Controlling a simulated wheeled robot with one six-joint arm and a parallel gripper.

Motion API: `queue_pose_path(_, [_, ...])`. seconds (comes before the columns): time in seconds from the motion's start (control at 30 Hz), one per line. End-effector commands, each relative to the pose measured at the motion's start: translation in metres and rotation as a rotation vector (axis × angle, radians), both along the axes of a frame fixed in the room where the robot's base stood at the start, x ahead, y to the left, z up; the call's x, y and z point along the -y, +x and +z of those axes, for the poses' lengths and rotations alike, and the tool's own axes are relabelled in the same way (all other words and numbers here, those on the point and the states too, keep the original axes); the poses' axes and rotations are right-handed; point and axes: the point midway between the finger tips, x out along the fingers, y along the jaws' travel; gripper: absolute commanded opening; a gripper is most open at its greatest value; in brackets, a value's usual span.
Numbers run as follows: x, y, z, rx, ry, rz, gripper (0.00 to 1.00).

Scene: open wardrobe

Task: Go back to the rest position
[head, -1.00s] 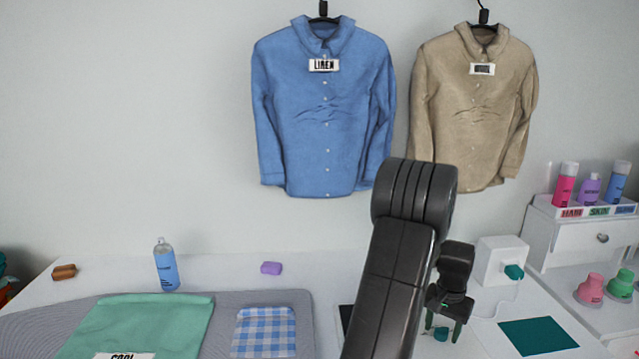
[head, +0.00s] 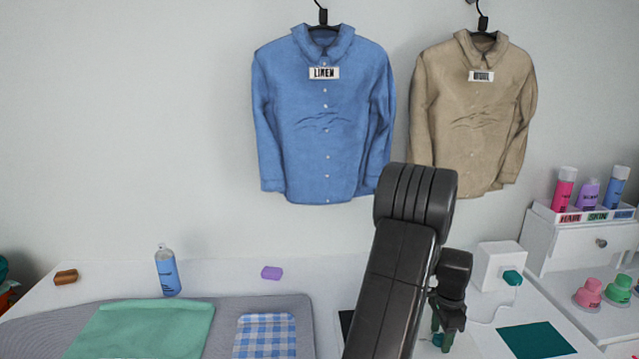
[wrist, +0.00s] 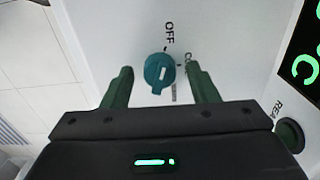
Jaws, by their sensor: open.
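My gripper (wrist: 162,82) is open in the wrist view, with its two green fingers apart. Between and beyond the fingertips is a teal knob (wrist: 159,72) on a white panel (wrist: 110,35), with "OFF" printed above it and a second, partly hidden label at its right.
A blue shirt (head: 325,120) and a tan shirt (head: 475,110) hang on the wall. A white box with a teal plug (head: 512,277) and a teal mat (head: 537,341) are at right. A blue bottle (head: 167,271), purple soap (head: 272,273) and a green garment (head: 150,325) are at left.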

Motion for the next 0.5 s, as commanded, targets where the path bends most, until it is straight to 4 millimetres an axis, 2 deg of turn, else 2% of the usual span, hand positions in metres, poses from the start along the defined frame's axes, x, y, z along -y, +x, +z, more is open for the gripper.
queue_pose_path(0.3, [0.0, 0.0, 0.036, 0.001, -0.001, -0.038, 0.54])
queue_pose_path(0.5, [0.0, 0.0, 0.043, 0.0, 0.0, -0.037, 0.54])
